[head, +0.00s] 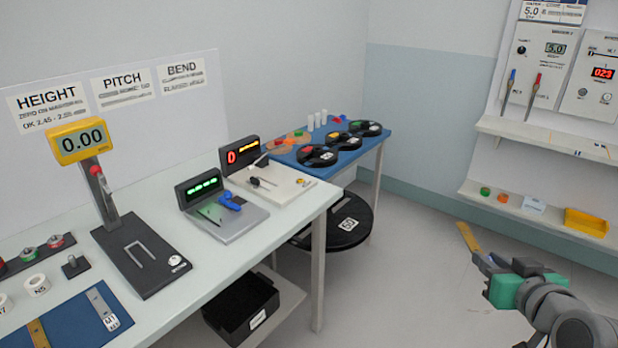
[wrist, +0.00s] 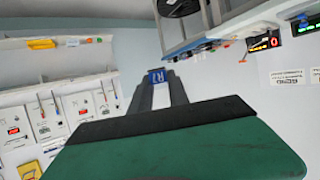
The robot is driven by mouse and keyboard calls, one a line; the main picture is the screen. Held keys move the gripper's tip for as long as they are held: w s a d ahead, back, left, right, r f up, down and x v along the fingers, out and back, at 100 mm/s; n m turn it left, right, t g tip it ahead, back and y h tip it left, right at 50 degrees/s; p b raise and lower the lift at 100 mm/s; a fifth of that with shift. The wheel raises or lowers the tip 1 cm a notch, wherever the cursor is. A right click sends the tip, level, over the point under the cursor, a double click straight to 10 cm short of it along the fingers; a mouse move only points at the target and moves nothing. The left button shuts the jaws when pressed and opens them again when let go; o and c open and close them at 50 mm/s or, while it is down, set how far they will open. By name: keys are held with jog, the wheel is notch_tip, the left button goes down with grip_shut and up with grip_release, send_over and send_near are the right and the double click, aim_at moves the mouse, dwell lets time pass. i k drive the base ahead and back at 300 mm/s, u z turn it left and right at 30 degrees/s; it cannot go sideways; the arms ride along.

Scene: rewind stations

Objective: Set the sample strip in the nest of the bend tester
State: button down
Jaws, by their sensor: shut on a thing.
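My gripper (head: 484,261) is at the right of the head view, out over open floor and well apart from the bench. It is shut on the sample strip (head: 467,237), a narrow tan strip that sticks out past the fingertips and tilts up to the left. In the wrist view a blue labelled end of the strip (wrist: 157,76) shows between the grey fingertips (wrist: 160,84). The bend tester (head: 283,186) is the pale base with a red and orange display, at the bench's far right end. Its small nest is not clear at this size.
On the bench stand the pitch tester (head: 232,226) with a green display and the height gauge (head: 140,255). A blue mat (head: 70,325) holds other strips. A blue table (head: 345,160) with black reels stands behind. Wall shelves (head: 545,215) are at right. The floor between is clear.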

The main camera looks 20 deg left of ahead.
aim_at(269, 187)
jog(key=u, duration=0.8)
jog(key=i, duration=0.85)
jog(key=u, duration=1.35)
jog(key=i, duration=0.3)
jog(key=u, duration=0.2)
